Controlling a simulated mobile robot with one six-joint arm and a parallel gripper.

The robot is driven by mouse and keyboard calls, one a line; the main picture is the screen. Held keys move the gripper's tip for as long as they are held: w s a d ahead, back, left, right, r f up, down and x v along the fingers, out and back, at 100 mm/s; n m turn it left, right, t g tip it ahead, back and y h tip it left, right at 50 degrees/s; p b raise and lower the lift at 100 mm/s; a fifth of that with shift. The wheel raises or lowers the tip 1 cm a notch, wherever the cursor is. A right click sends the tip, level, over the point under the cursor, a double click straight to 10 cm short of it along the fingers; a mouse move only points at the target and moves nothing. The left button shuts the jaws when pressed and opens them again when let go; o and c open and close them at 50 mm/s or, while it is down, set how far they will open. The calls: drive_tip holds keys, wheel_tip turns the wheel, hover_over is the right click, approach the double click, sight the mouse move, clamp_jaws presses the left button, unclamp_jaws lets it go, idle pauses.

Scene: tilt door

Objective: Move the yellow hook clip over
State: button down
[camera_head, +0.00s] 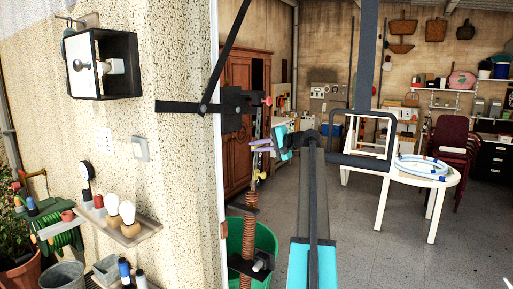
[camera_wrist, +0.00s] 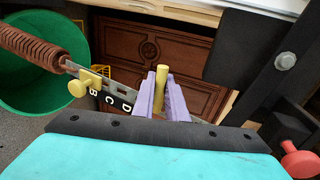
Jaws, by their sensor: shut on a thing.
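My gripper (camera_wrist: 162,92) has purple fingers shut on an upright yellow peg (camera_wrist: 161,74). The gripper also shows in the head view (camera_head: 262,145), beside the door hardware. A dark strip with holes, lettered B, C and D (camera_wrist: 112,98), runs behind the fingers. A yellow clip with a round knob (camera_wrist: 79,88) sits on the strip at the B end, beside the hook of a rusty spring (camera_wrist: 32,47), apart from my fingers. I cannot tell whether the yellow peg is part of the clip. The peg's lower end is hidden.
A black bracket with a bolt (camera_wrist: 285,62) and a red knob (camera_wrist: 298,160) lie to the right. A green bin (camera_head: 262,235) stands below the spring. The wall shelf (camera_head: 125,230) is at left. A white table (camera_head: 440,185) stands far right, with open floor before it.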

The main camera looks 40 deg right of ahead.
idle(0.4)
drive_tip(key=c, duration=1.8)
unclamp_jaws()
drive_tip(key=shift+o, duration=0.2)
drive_tip(key=b+v, duration=0.4)
drive_tip(key=v, duration=1)
